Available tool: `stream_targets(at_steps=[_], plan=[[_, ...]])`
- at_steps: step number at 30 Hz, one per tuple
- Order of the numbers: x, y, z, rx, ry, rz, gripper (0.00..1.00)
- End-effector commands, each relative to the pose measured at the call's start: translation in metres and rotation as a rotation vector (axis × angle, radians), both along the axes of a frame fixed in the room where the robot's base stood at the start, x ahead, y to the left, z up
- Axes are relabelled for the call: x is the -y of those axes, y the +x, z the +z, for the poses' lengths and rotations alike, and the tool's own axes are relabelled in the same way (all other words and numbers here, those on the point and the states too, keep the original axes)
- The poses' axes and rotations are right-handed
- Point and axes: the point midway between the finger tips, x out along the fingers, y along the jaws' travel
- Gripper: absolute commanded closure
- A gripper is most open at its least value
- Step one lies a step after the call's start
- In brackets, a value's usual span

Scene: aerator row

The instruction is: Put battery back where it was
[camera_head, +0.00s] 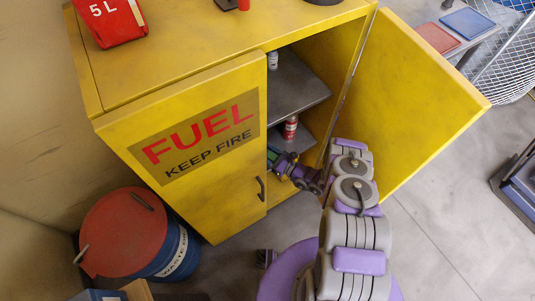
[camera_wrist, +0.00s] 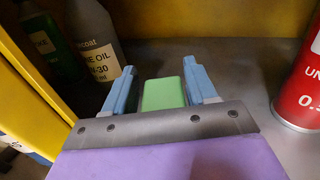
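My gripper (camera_wrist: 161,85) reaches into the lower part of the yellow cabinet, low over a grey shelf (camera_wrist: 160,53). Its two blue fingers stand apart, one on each side of a green block (camera_wrist: 164,94), which looks like the battery. A narrow gap seems to show on the block's left, while its right side is close to the other finger. I cannot tell whether the fingers press on it. The block's lower part is hidden behind the gripper's body. In the head view, my gripper (camera_head: 273,158) shows small at the cabinet's opening, partly behind the left door's edge.
A red can (camera_wrist: 301,92) stands right of my gripper. A grey oil bottle (camera_wrist: 93,42) and a green bottle (camera_wrist: 48,42) stand to the left. The cabinet's left door (camera_head: 190,150) is near my arm; the right door (camera_head: 420,100) hangs open. A drum (camera_head: 125,235) stands left.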

Motion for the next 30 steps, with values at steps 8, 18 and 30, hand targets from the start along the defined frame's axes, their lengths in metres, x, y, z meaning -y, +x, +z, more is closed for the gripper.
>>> stream_targets(at_steps=[8, 18, 30], plan=[[0.002, 0.000, 0.000, -0.001, 0.002, -0.001, 0.32], [0.023, -0.014, 0.001, -0.004, -0.002, -0.004, 0.32], [0.062, -0.041, 0.001, -0.002, 0.000, -0.002, 0.32]])
